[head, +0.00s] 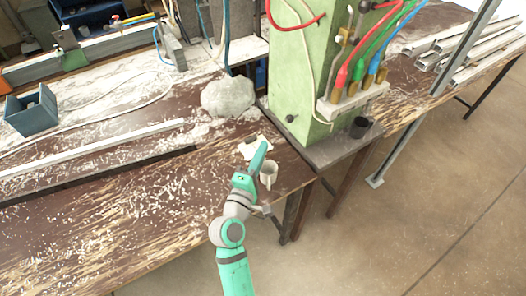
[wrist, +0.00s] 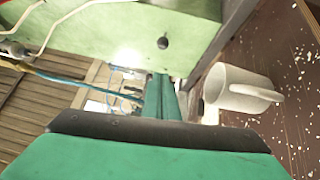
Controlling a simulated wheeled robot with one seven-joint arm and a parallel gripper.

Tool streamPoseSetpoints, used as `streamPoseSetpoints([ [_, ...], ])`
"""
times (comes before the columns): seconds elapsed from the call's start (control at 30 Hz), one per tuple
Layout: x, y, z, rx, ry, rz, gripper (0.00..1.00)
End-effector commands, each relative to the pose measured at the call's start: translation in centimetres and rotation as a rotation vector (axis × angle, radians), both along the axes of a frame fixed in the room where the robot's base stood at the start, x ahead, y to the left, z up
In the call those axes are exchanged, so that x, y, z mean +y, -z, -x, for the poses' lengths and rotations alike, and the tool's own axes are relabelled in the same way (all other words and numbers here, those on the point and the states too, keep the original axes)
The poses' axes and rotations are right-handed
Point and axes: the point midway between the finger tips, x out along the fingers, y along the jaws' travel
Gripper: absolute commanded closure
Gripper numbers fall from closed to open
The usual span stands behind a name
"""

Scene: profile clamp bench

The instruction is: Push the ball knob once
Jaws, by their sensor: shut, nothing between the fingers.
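A small dark round knob (head: 291,118) sits low on the face of the green machine column (head: 290,70). It also shows in the wrist view (wrist: 163,42), beyond my fingertips and apart from them. Another dark ball (head: 364,6) tops a lever at the upper part of the machine; I cannot tell for certain which one is the ball knob. My gripper (head: 262,147) is shut and empty above the bench, in front of and left of the low knob. In the wrist view its fingers (wrist: 161,88) point toward the green face.
A white mug (head: 268,172) stands close beside my gripper, and in the wrist view (wrist: 235,88) it is right of the fingers. A pale lump (head: 228,96) lies behind on the wooden bench (head: 110,220). Coloured hoses and a dark cup (head: 360,127) are at the machine's right.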

Motion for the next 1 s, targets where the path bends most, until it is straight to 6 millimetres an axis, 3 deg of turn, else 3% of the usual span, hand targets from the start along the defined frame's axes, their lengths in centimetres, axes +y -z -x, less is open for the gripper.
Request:
streamPoseSetpoints([
  [0.37,-1.8,-0.6,-6.9,-0.001,0.000,0.000,1.00],
  [0.6,-4.4,-0.9,-8.2,0.000,-0.001,0.000,1.00],
  [1.0,-5.1,-0.9,-8.6,0.000,-0.002,0.000,1.00],
])
